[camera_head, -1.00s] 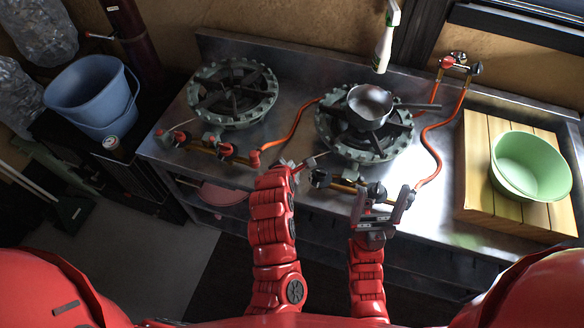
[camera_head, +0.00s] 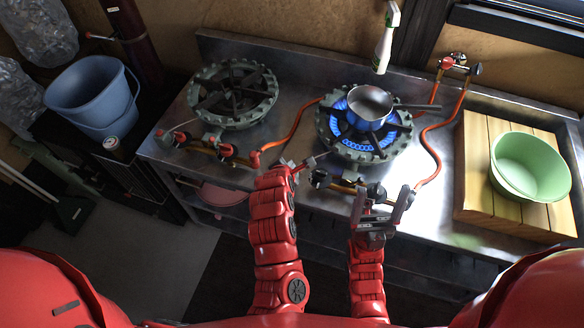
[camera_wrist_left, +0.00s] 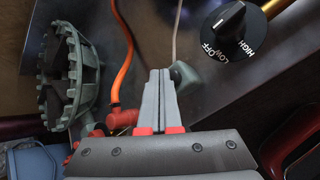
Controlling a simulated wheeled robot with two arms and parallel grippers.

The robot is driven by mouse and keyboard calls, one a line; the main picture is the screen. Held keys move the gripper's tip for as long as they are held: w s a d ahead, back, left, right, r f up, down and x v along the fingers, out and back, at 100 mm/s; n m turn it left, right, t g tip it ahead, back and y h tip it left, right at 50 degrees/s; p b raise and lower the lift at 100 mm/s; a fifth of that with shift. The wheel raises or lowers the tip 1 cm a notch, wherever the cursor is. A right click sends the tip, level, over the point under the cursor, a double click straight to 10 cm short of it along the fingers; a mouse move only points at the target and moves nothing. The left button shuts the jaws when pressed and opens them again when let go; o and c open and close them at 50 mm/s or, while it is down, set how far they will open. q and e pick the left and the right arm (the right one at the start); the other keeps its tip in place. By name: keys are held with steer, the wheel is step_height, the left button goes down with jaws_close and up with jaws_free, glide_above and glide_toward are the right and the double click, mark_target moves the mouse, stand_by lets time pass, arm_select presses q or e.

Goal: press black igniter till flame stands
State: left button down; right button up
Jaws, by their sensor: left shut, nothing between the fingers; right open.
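Blue flames (camera_head: 350,141) stand around the ring of the right burner (camera_head: 375,157), under a small pan (camera_head: 370,104). My left gripper (camera_head: 291,166) is at the stove's front edge, left of the right burner's valve. In the left wrist view its shut fingers (camera_wrist_left: 159,75) hold nothing. Their tips are right beside a small grey-green igniter housing (camera_wrist_left: 187,78) with a thin wire; its black button is not clearly visible, and I cannot tell if they touch. A black knob (camera_wrist_left: 236,30) marked OFF, LOW and HIGH is to the right. My right gripper (camera_head: 386,207) is open near the front valve.
The left burner (camera_head: 232,96) is unlit and empty. Orange hoses (camera_head: 293,130) run over the steel counter. A green basin (camera_head: 531,166) stands on a wooden board (camera_head: 475,165) at right. A blue bucket (camera_head: 92,95) is at left.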

arm_select(q)
step_height(320, 180, up, 6)
steer(key=p, duration=0.4)
stand_by(0.4)
